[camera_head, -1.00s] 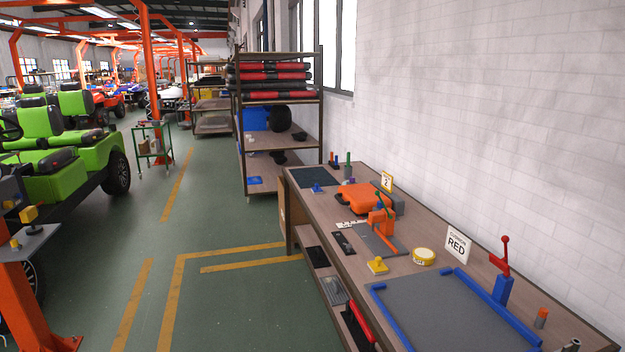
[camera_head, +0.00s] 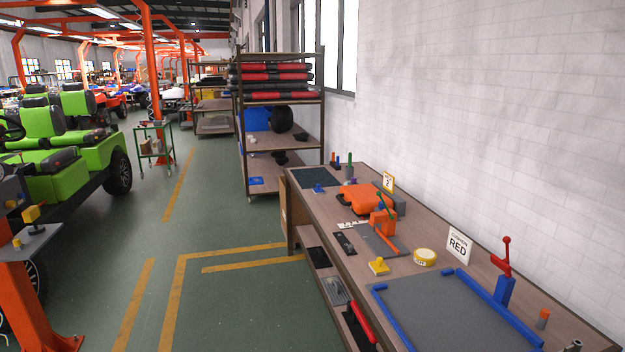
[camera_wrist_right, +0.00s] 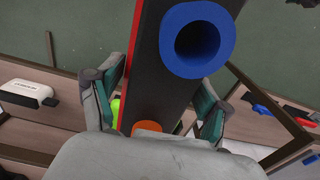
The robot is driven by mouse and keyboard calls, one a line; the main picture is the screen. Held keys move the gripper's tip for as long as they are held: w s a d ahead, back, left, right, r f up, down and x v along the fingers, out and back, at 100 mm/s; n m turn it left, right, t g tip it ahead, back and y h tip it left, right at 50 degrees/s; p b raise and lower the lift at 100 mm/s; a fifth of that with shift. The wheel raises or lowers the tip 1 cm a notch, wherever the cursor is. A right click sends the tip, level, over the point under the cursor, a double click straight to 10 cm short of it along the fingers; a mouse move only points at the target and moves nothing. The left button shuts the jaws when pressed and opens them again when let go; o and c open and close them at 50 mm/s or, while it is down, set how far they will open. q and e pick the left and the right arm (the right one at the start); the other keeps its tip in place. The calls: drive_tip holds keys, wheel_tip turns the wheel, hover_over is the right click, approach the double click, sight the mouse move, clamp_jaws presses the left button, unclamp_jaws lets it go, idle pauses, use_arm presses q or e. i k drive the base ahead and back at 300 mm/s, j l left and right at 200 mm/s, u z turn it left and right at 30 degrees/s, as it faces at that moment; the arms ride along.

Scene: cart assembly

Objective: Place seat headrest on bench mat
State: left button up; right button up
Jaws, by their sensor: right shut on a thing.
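In the right wrist view, my right gripper (camera_wrist_right: 158,102) is shut on a long dark block with a red edge (camera_wrist_right: 152,75), likely the seat headrest, one finger on each side. A blue ring (camera_wrist_right: 198,40) with a dark hole lies against its face; whether it is attached I cannot tell. Neither gripper shows in the head view. On the workbench, a large grey mat (camera_head: 450,312) bordered by blue bars lies at the near end, and a smaller dark mat (camera_head: 316,177) lies at the far end. I cannot tell which is the bench mat.
The workbench (camera_head: 350,215) also carries an orange case (camera_head: 362,197), a yellow tape roll (camera_head: 425,257), a red-handled blue clamp (camera_head: 504,285) and a "CUSHION RED" sign (camera_head: 459,244). A shelf rack (camera_head: 281,72) holds red-black cushions. The green floor (camera_head: 235,220) left of the bench is clear.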

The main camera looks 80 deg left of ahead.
sight(314, 174)
drive_tip(key=u, duration=1.45)
drive_tip(key=i+j+u, duration=0.1)
drive_tip(key=u, duration=0.3)
drive_tip(key=i+j+u, duration=0.1)
drive_tip(key=u, duration=0.35)
drive_tip(key=i+j+u, duration=0.1)
drive_tip(key=u, duration=0.3)
drive_tip(key=i+u, duration=0.15)
drive_tip(key=u, duration=0.25)
drive_tip(key=i, duration=5.6)
drive_tip(key=i+j+z, duration=0.1)
drive_tip(key=i+z, duration=0.25)
drive_tip(key=i+j+z, duration=0.45)
drive_tip(key=i+z, duration=0.2)
drive_tip(key=k, duration=0.05)
